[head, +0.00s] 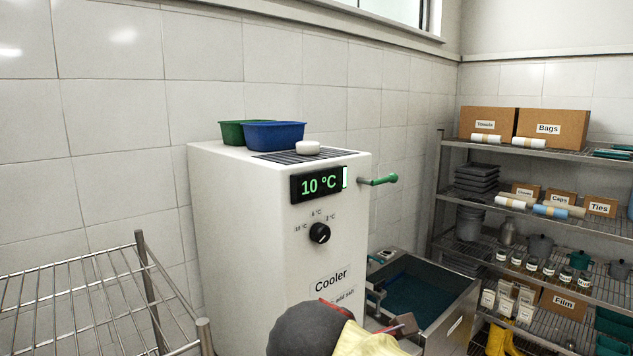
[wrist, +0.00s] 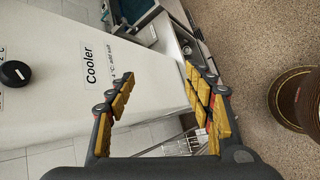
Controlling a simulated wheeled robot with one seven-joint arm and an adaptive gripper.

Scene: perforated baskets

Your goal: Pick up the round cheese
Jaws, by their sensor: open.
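A small white round piece, which looks like the round cheese (head: 307,147), lies on the dark slatted grille (head: 300,156) on top of the white cooler. It sits near the cooler's front edge, just right of the blue basket. It does not show in the wrist view. My gripper (wrist: 160,82) is open and empty, with its yellow-padded fingers spread apart. In the wrist view the cooler's front (wrist: 65,95) is beyond the fingers. In the head view my arm's end shows low at the bottom, in front of the cooler and well below the cheese.
A blue basket (head: 273,134) and a green basket (head: 232,132) stand left of the cheese. A green-handled lever (head: 378,180) juts from the cooler's right side. A wire rack (head: 85,290) is at left, a basin (head: 420,290) and loaded shelves (head: 540,152) at right.

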